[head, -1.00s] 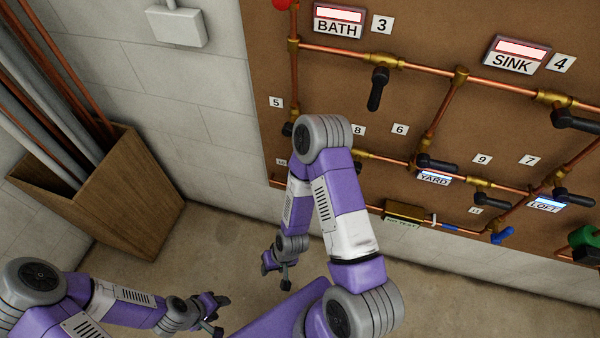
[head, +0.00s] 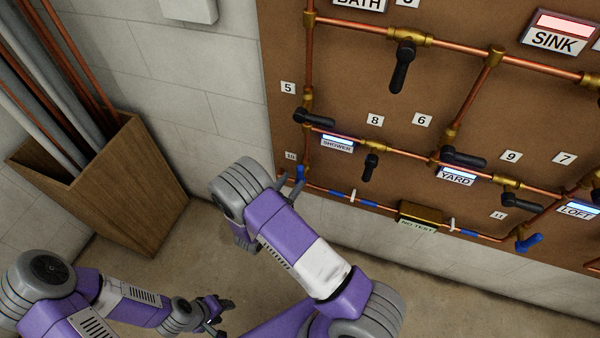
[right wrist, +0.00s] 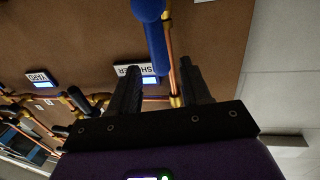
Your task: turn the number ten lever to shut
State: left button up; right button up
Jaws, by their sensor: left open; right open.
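The number ten label (head: 290,156) is at the lower left of the brown board. Beside it in the head view is a blue lever (head: 300,174), at the lower end of the left pipe. My right gripper (head: 289,182) is at this lever, mostly hidden behind my own arm. In the right wrist view the blue lever (right wrist: 156,42) runs roughly along a copper pipe, between the two fingers of my open right gripper (right wrist: 160,82). I cannot tell whether the fingers touch it. My left gripper (head: 217,312) is open and empty, low over the floor, away from the board.
The SHOWER sign (head: 337,143) and a black lever (head: 371,166) are right of the lever. A brass NO TEST box (head: 421,213) sits on the bottom pipe. A wooden bin (head: 130,190) with pipes stands at the left. The floor between bin and board is clear.

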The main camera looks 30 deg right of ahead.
aim_at(298, 174)
jog(key=x, duration=0.5)
jog(key=shift+w+d+b, duration=0.15)
jog(key=shift+d+b, duration=0.15)
jog(key=shift+b, duration=0.05)
grip_shut()
